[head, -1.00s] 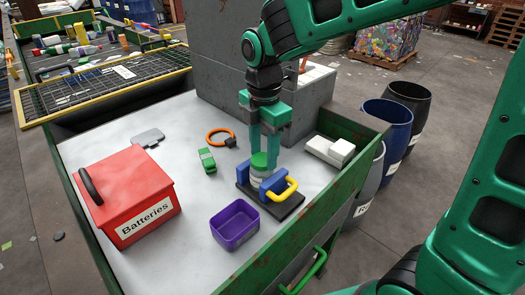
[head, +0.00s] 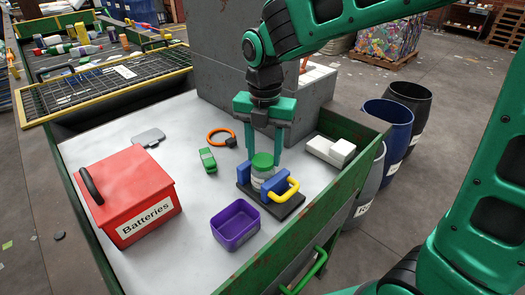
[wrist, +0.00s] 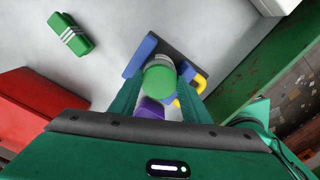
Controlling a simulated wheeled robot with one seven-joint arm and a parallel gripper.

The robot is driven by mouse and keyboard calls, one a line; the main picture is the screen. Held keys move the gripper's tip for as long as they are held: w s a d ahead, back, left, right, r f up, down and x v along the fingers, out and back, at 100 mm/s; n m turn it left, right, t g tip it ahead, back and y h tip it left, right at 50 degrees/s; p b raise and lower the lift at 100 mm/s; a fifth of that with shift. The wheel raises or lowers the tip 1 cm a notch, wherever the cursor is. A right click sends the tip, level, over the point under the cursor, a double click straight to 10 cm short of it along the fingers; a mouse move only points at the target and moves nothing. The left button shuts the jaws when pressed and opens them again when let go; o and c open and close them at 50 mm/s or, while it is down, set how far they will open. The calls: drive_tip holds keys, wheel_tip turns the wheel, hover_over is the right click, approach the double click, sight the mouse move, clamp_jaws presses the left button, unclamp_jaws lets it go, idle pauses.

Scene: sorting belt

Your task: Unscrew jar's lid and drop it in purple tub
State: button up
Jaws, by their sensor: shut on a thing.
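The jar (head: 262,177) stands upright between the blue jaws of a clamp (head: 290,208) with a yellow handle. Its round green lid (head: 262,160) sits on top; the lid also shows in the wrist view (wrist: 160,80). My gripper (head: 264,155) points straight down over the jar, one finger on each side of the lid, and is shut on it. In the wrist view the fingers (wrist: 160,84) flank the lid. The purple tub (head: 236,225) stands open on the table, left of and nearer than the clamp, and looks empty. The wrist view shows only a bit of it.
A red batteries box (head: 128,195) stands at left. A green-and-white block (head: 207,160), an orange ring (head: 221,136) and a grey plate (head: 148,138) lie behind. A white box (head: 330,150) is at right by the green table wall (head: 345,185). A concrete block stands behind my arm.

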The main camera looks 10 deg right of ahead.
sight(264, 158)
drive_tip(key=shift+s+d+f+n, duration=0.1)
drive_tip(key=shift+d+f+n, duration=0.1)
drive_tip(key=shift+n, duration=0.1)
drive_tip(key=n, duration=0.4)
drive_tip(key=shift+n, duration=0.3)
drive_tip(key=shift+r, duration=0.1)
drive_tip(key=o, duration=1.1)
drive_tip(key=shift+c, duration=0.2)
drive_tip(key=shift+a, duration=0.1)
drive_tip(key=shift+r, duration=2.6)
